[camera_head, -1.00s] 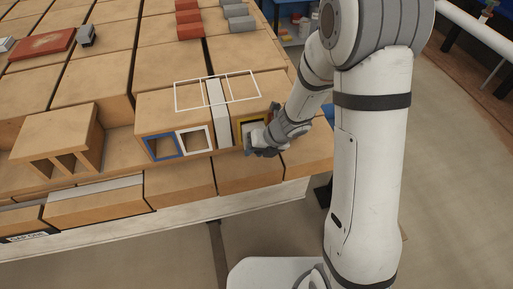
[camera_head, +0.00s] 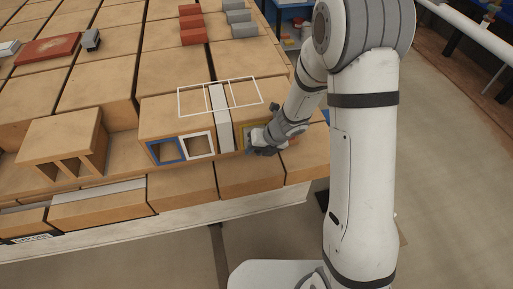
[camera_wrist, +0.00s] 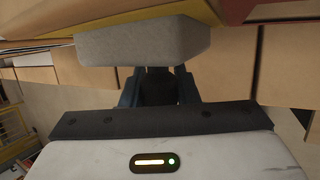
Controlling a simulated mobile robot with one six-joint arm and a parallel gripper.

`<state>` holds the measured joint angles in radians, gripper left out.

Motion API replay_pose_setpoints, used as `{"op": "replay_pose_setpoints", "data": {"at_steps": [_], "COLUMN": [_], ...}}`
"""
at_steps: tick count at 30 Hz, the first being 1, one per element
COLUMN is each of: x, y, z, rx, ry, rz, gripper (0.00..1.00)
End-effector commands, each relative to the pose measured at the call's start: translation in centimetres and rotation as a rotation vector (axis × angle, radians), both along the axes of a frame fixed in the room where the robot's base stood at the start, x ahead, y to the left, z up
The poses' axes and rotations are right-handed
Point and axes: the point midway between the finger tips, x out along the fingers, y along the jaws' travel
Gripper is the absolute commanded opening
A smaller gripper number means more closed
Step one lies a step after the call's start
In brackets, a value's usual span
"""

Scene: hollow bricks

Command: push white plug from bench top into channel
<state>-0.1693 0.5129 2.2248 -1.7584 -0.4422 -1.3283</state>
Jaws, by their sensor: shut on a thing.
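My gripper (camera_head: 258,141) is at the front face of the right-hand hollow brick, at the yellow-framed channel opening (camera_head: 243,132). In the wrist view my gripper (camera_wrist: 158,78) is shut on a pale grey-white plug (camera_wrist: 140,45). The plug's far side meets the yellow rim (camera_wrist: 52,40). How deep the plug sits in the channel is hidden. To the left, a blue-framed opening (camera_head: 150,155) and a white-framed opening (camera_head: 189,152) are in the front face of the neighbouring brick.
A light grey strip (camera_head: 220,105) runs between the two bricks. A white outline (camera_head: 192,101) lies on top. A loose hollow brick (camera_head: 62,135) stands at the left. Red blocks (camera_head: 191,22) and grey blocks (camera_head: 238,17) are at the back. Open floor lies in front of the bench.

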Motion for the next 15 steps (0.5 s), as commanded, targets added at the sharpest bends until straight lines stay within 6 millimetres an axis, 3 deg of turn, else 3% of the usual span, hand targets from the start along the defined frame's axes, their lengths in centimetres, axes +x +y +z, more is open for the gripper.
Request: {"op": "replay_pose_setpoints", "data": {"at_steps": [15], "x": [1.3], "y": [0.3], "z": [0.1], "rx": [0.0], "ry": [0.0], "rz": [0.0], "gripper": [0.05]}}
